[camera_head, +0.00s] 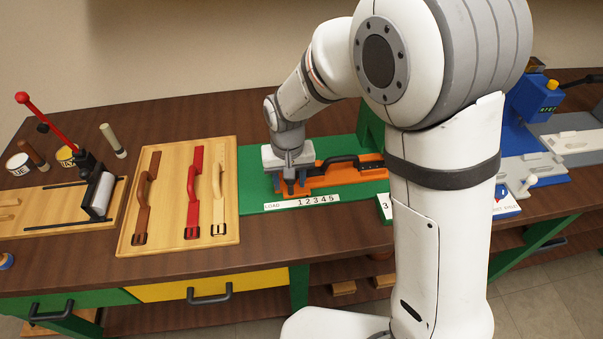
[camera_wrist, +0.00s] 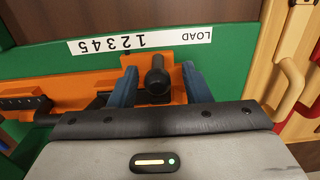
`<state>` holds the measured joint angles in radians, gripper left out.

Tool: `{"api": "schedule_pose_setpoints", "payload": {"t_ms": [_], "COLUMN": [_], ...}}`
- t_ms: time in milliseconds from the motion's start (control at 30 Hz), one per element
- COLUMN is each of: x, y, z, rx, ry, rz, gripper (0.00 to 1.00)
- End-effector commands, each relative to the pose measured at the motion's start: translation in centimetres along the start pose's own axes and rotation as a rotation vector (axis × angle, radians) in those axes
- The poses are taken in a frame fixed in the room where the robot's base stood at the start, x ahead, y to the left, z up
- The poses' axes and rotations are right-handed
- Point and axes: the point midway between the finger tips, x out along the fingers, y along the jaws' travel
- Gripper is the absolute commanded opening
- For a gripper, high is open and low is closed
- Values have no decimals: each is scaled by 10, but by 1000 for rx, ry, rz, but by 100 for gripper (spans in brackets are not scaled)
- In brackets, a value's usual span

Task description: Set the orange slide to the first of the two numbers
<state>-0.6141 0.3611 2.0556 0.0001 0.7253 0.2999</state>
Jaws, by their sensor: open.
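The orange slide (camera_wrist: 85,84) lies on the green base (camera_head: 252,190), along a white scale strip (camera_wrist: 140,41) marked LOAD and 1 to 5. In the wrist view the strip reads upside down. A dark upright knob (camera_wrist: 157,78) stands on the slide's end. My gripper (camera_wrist: 158,82) is open, with one blue finger on each side of the knob; whether they touch it I cannot tell. In the head view my gripper (camera_head: 290,184) is low over the slide's left end, near the LOAD end of the strip. The orange slide (camera_head: 345,177) extends right, carrying a black handle.
A wooden tray (camera_head: 128,240) with brown, red and cream straps lies left of the green base. A roller with a red lever (camera_head: 38,115) stands farther left. A card (camera_head: 385,206) showing a 3 is partly hidden behind my arm. Blue equipment (camera_head: 530,105) stands at the right.

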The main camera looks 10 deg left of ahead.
Motion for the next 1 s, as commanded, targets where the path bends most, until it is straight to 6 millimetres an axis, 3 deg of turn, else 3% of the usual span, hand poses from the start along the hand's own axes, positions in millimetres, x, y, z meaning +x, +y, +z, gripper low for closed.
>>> {"api": "schedule_pose_setpoints", "payload": {"t_ms": [600,1000], "x": [-52,-54], "y": [0,0], "z": [0,0], "rx": [0,0], "ry": [1,0], "rz": [0,0], "gripper": [44,44]}}
